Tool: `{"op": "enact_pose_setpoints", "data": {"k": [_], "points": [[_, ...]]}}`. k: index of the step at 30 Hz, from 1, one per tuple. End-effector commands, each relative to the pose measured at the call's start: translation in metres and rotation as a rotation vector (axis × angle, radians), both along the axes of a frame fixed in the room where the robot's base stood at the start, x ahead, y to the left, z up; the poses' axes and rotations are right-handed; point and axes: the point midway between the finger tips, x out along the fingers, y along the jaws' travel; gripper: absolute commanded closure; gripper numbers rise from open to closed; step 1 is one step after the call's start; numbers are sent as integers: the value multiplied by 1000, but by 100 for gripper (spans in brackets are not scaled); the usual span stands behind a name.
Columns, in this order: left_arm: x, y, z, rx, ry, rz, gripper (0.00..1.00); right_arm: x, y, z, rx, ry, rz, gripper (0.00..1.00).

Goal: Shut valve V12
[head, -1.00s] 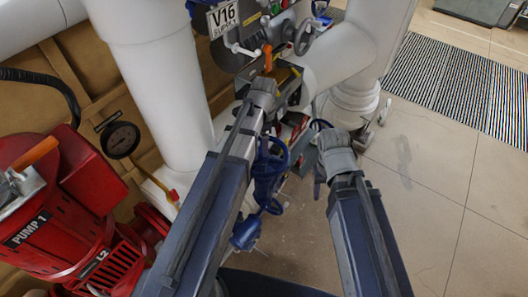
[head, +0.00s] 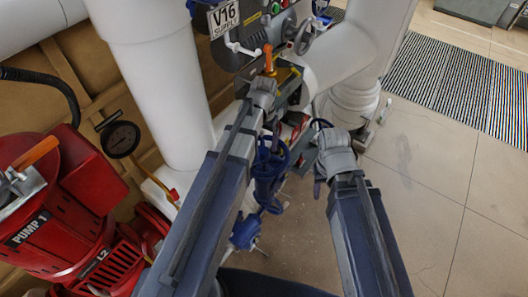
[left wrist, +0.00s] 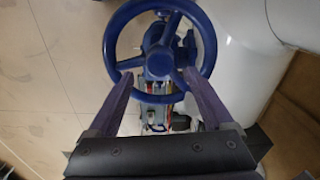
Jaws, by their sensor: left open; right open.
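A blue handwheel with spokes and a hub fills the upper middle of the left wrist view (left wrist: 112,50). In the head view a blue handwheel (head: 270,157) on a blue valve body shows beside my left forearm, partly hidden by it. No V12 label is readable. My left gripper (left wrist: 158,78) is open, its two fingers apart, one over each side of the wheel's lower part; contact cannot be told. In the head view my left gripper (head: 274,122) points down near the wheel. My right gripper (head: 318,180) is open, right of the blue valve.
A V16 SUPPLY sign (head: 223,15) hangs by a panel with a grey handwheel (head: 305,36) at the top. Red PUMP 1 (head: 60,215) stands left, near a thick white pipe (head: 160,95).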

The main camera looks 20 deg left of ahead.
Motion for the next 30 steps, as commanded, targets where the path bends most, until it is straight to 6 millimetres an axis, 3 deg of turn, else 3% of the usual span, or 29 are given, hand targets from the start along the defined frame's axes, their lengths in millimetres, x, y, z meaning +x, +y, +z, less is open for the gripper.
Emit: {"op": "enact_pose_setpoints", "data": {"k": [6, 17, 30], "points": [[0, 0, 0, 0, 0, 245, 15, 0, 0, 0, 0, 0, 0, 50], [0, 0, 0, 0, 0, 378, 15, 0, 0, 0, 0, 0, 0, 50], [0, 0, 0, 0, 0, 938, 15, 0, 0, 0, 0, 0, 0, 50]]}}
